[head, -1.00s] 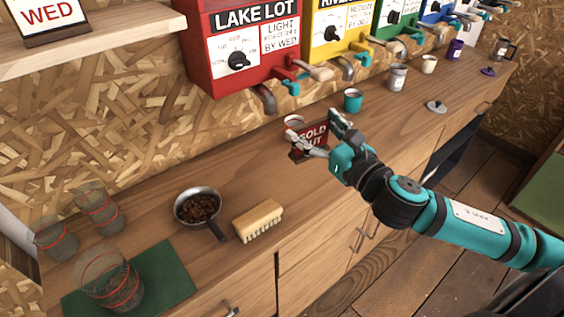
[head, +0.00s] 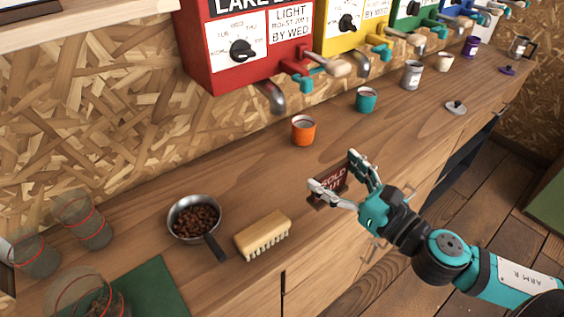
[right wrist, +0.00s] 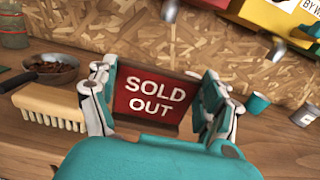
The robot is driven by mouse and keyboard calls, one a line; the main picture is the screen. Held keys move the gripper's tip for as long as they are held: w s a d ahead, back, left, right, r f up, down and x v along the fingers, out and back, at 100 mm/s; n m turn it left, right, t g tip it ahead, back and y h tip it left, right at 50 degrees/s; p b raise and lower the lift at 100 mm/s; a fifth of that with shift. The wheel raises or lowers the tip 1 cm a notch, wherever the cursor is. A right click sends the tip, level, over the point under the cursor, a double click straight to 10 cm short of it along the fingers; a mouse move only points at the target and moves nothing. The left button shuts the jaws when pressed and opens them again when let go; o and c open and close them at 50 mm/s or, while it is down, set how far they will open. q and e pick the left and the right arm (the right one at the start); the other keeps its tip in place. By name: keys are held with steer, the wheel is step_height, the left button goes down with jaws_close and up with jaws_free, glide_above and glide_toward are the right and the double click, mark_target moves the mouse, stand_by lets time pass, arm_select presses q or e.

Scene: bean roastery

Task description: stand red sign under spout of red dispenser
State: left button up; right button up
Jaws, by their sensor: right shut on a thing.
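The red "SOLD OUT" sign (head: 331,184) is between the fingers of my right gripper (head: 335,172), which is shut on it. In the right wrist view the sign (right wrist: 152,98) faces the camera, slightly tilted, a finger at each side. It is near the counter's front edge; I cannot tell whether its base touches the wood. The red dispenser (head: 215,72) is on the back wall, its grey spout (head: 272,98) pointing down over the counter, behind and left of the sign. My left gripper is not in view.
An orange cup (head: 303,132) stands between spout and sign, slightly right of the spout. A brush (head: 263,232) and a pan of beans (head: 194,216) lie to the left. A teal cup (head: 367,101) stands further right.

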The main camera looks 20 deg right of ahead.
steer(key=shift+b+x, duration=0.4)
steer(key=shift+x, duration=0.65)
steer(key=p+x, duration=0.4)
steer(key=x, duration=1)
step_height(320, 180, down, 6)
steer(key=shift+w+b, duration=0.15)
steer(key=shift+b, duration=0.2)
steer(key=shift+w+a+f, duration=0.1)
steer(key=shift+w+f, duration=0.1)
steer(key=shift+f, duration=0.4)
